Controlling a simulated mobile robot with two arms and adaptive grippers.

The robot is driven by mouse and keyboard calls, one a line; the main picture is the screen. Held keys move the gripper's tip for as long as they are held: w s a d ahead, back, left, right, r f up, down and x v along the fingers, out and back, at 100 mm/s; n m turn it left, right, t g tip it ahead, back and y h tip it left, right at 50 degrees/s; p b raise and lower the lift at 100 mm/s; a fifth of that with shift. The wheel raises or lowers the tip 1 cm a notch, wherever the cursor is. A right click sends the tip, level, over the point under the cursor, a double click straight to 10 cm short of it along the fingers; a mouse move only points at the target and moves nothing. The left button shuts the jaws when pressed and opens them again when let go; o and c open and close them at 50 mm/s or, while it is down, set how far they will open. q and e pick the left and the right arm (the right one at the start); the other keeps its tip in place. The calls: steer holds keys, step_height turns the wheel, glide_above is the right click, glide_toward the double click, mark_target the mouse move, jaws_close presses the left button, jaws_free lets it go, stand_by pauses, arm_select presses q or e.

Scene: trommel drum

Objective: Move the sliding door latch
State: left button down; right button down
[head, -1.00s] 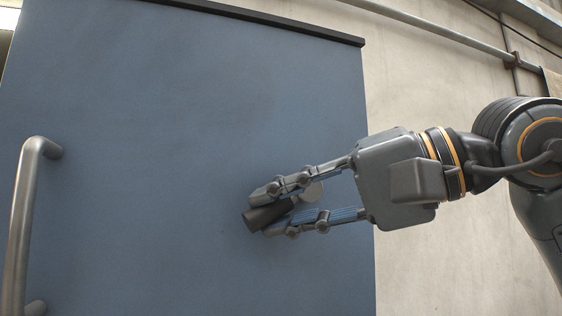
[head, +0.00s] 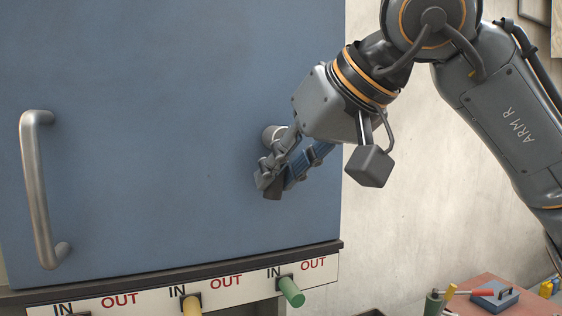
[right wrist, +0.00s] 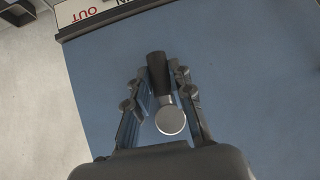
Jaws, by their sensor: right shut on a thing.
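The door latch is a short dark handle on a round pale grey hub (head: 275,135), mounted on the blue sliding door (head: 160,130) near its right edge. My right gripper (head: 275,183) reaches down over the latch from the upper right. It is shut on the dark handle (head: 273,194), whose end shows below the fingertips and points down. In the right wrist view the handle (right wrist: 157,70) lies between the two fingers, with the hub (right wrist: 170,120) nearer the palm. The fingers hide most of the handle in the head view. My left gripper is not in view.
A vertical metal pull handle (head: 37,190) stands out on the door's left. Below the door is a white IN/OUT strip (head: 230,290) with a yellow knob (head: 191,303) and a green knob (head: 291,292). A red-topped table (head: 490,290) with tools is at lower right.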

steer(key=shift+d+f+n+h, duration=0.1)
steer(key=shift+d+n+h, duration=0.25)
steer(key=shift+h, duration=0.45)
steer(key=shift+w, duration=0.1)
steer(key=c, duration=1.2)
jaws_free()
steer(key=shift+o, duration=0.2)
steer(key=v, duration=1.2)
steer(key=shift+a, duration=0.1)
